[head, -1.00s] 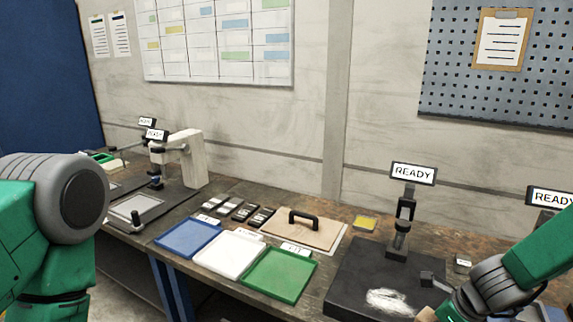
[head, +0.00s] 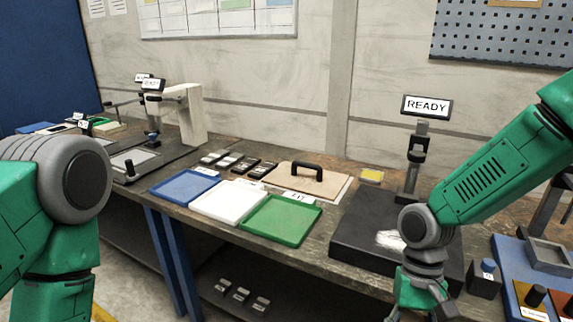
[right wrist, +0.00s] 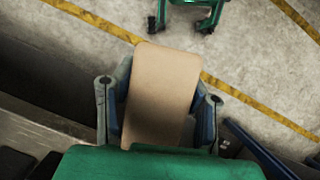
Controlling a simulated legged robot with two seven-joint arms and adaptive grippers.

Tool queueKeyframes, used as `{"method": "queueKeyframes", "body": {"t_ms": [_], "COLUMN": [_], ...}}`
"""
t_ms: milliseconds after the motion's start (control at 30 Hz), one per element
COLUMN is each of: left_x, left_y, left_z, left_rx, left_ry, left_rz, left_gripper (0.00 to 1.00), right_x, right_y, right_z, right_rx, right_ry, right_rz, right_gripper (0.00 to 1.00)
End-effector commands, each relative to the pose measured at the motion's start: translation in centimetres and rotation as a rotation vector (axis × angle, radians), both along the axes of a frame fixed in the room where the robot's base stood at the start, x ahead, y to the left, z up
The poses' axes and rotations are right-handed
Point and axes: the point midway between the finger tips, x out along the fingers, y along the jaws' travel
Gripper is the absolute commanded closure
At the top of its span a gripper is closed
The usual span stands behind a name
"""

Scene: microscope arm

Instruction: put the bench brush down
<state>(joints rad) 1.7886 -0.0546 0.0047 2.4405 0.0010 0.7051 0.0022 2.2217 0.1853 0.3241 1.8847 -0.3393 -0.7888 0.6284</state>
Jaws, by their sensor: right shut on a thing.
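The bench brush (right wrist: 160,95) shows in the right wrist view as a flat tan wooden block with rounded corners. My right gripper (right wrist: 159,90) is shut on it, one finger on each side, and the grey floor shows beyond. In the head view my right gripper (head: 425,298) is at the bottom, in front of the bench's near edge. The brush's bristles cannot be made out. Of my left arm only the upper links show at the left edge; its gripper is out of view.
A dark microscope base (head: 355,235) with a whitish patch stands behind my right arm, under a READY sign (head: 427,106). Blue (head: 185,187), white (head: 228,203) and green (head: 280,220) trays lie left of it. A tan board (head: 305,183) with a black handle lies behind them.

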Motion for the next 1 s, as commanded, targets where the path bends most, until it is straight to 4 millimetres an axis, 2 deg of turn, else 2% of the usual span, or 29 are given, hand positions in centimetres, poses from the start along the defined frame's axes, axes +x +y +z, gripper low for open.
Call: {"method": "queueKeyframes", "body": {"t_ms": [33, 200, 633, 767, 1000], "left_x": [0.0, 0.0, 0.0, 0.0, 0.0], "left_y": [0.0, 0.0, 0.0, 0.0, 0.0], "left_z": [-1.0, -1.5, -1.4, -1.4, -1.4], "left_rx": [0.000, 0.000, 0.000, 0.000, 0.000], "left_ry": [0.000, 0.000, -0.001, -0.001, 0.000], "left_rz": [0.000, 0.000, 0.000, 0.000, 0.000], "left_gripper": [0.60, 0.60, 0.60, 0.60, 0.60], "right_x": [-0.2, -0.5, -0.3, 0.2, 1.7], "right_y": [-0.6, -1.8, -1.5, 0.2, 5.7], "right_z": [-0.7, -0.8, -0.4, 0.8, 4.6], "right_rx": [0.002, -0.002, 0.001, 0.000, 0.000], "right_ry": [-0.003, -0.002, -0.005, -0.006, -0.006], "right_rz": [0.071, 0.205, 0.232, 0.305, 0.550], "right_gripper": [0.88, 0.88, 0.88, 0.88, 0.88]}}
